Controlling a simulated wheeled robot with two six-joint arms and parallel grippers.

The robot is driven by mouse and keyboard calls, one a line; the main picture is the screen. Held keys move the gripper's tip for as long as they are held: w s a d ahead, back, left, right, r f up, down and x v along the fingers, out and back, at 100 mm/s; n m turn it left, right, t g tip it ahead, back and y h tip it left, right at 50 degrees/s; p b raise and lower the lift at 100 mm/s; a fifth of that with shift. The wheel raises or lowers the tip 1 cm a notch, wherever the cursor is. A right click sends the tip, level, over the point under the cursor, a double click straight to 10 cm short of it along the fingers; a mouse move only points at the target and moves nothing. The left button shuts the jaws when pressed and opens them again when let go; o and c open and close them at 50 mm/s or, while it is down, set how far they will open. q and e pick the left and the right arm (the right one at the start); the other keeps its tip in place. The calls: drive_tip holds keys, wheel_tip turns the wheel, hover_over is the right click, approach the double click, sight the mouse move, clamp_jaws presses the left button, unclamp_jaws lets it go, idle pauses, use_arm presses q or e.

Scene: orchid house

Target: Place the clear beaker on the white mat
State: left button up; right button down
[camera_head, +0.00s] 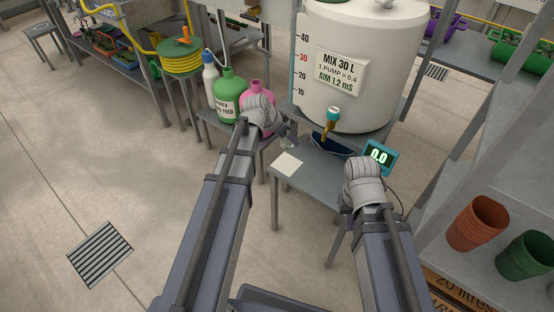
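The white mat (288,164) is a small pale square lying bare on the grey low bench (312,181), left of the tank's tap. I cannot make out the clear beaker in this view. My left gripper (288,137) is beyond its wrist, by the bench's back left corner and just behind the mat. It is small and partly hidden, so its opening does not show. My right gripper (347,203) is at the bench's right part, mostly hidden by its own wrist. I cannot tell whether either gripper holds anything.
A large white tank (355,92) with a brass tap (331,122) stands behind the bench. A teal meter (380,156) reading 0.0 is behind my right wrist. Green (228,92) and pink (257,89) bottles stand behind my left wrist.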

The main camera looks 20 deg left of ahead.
use_arm(q)
drive_tip(key=shift+f+b, duration=3.2)
wheel_tip(320, 180, down, 4)
drive_tip(key=b, duration=0.4)
drive_tip(key=shift+r, duration=0.2)
drive_tip(key=shift+f, duration=0.15)
drive_tip(key=o, duration=1.4)
